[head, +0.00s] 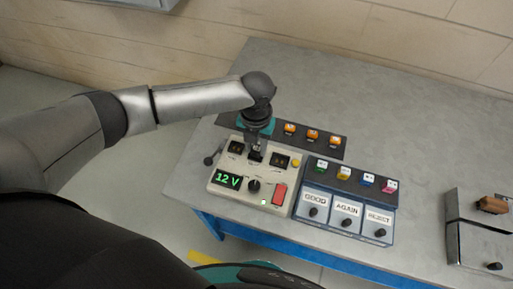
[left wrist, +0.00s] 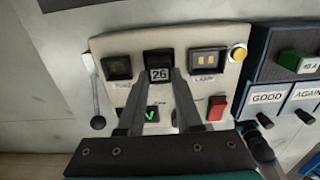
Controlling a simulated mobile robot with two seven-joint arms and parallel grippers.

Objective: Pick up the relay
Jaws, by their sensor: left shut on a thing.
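The relay is a small black block with a white label reading 26 (left wrist: 159,73), at the top middle of the cream tester (left wrist: 112,45) in the left wrist view. My left gripper (left wrist: 157,82) is shut on it, one finger on each side. In the head view my left gripper (head: 256,148) points down over the tester (head: 228,200), and the relay (head: 254,157) shows as a dark block at the fingertips. I cannot tell whether the relay is seated in the tester or just above it. My right gripper is not in view.
The tester has a green 12 V display (head: 228,180), a red switch (head: 279,194) and a side lever (head: 210,159). A dark strip (head: 301,140) with orange blocks lies behind. Blue GOOD, AGAIN and REJECT bins (head: 330,222) stand right. The table (head: 415,130) is clear farther back.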

